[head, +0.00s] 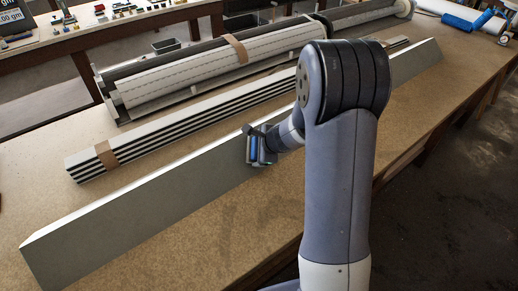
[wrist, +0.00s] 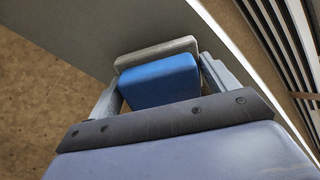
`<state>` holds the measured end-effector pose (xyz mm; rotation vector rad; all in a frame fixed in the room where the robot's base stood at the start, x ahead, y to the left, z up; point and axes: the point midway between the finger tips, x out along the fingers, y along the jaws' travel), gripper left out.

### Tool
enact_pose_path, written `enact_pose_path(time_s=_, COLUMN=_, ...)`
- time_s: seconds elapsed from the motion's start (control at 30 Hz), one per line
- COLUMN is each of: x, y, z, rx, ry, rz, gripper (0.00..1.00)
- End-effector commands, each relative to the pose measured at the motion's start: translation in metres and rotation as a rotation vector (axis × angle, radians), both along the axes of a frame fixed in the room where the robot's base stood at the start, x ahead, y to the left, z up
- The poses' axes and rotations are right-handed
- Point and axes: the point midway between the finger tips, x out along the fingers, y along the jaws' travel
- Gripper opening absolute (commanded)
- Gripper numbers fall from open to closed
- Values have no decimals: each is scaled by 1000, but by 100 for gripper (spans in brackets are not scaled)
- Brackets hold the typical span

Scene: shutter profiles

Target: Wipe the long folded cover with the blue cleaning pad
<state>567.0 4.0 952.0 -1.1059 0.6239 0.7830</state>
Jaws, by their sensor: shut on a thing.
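The long folded cover (head: 140,215) is a plain grey profile running diagonally across the workbench. Its grey face also fills the upper part of the wrist view (wrist: 85,30). My gripper (head: 262,148) is at the cover's front face, near the middle of its length. In the wrist view my gripper (wrist: 160,78) is shut on the blue cleaning pad (wrist: 160,82), with one finger on each side. The pad has a grey layer on its far side, facing the cover. It is at or very near the face; I cannot tell whether it touches. My arm hides part of the cover.
Behind the cover lie a strapped stack of striped profiles (head: 190,122) and a roller shutter assembly (head: 190,82).

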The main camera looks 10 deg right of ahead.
Motion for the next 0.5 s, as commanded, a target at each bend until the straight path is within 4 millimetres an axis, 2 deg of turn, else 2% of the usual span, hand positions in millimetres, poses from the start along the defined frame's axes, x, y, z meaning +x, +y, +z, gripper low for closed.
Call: enact_pose_path(time_s=0.5, x=5, y=-4, z=-4, rx=1, ry=0, rz=-1, gripper=60)
